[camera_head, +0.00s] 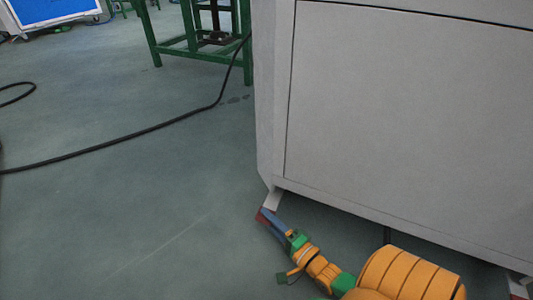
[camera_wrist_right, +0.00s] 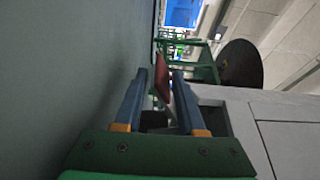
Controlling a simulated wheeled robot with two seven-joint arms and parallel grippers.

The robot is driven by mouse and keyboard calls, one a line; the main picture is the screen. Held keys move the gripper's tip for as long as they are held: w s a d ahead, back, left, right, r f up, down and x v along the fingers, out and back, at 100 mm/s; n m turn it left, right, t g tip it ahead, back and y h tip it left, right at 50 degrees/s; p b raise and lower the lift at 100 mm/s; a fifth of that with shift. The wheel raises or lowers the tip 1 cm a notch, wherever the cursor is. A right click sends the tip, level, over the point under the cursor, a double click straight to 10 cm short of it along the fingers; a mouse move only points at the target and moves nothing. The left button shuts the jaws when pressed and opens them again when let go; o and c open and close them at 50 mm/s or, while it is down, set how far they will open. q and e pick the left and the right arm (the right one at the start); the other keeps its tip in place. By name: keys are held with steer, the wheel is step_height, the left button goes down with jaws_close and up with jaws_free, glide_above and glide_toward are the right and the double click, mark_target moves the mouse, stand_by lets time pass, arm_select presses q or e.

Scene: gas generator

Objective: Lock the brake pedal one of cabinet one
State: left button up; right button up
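The grey cabinet (camera_head: 410,110) fills the right of the head view. A small red brake pedal (camera_head: 266,215) shows under its near left bottom corner. My right gripper (camera_head: 268,217) is at this pedal, low above the floor. In the right wrist view the fingers of my right gripper (camera_wrist_right: 161,85) are spread apart, and the red pedal (camera_wrist_right: 162,78) shows between and just past their tips. I cannot tell whether a finger touches it. My left gripper is out of view.
Another small red part (camera_head: 518,288) shows under the cabinet at the right edge. A black cable (camera_head: 130,135) lies across the floor. A green metal stand (camera_head: 195,50) and a blue panel (camera_head: 50,10) are at the back. The floor at left is otherwise clear.

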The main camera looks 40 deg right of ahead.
steer(key=s+p, duration=0.1)
steer(key=s, duration=0.4)
steer(key=shift+s, duration=0.4)
steer(key=shift+r, duration=0.1)
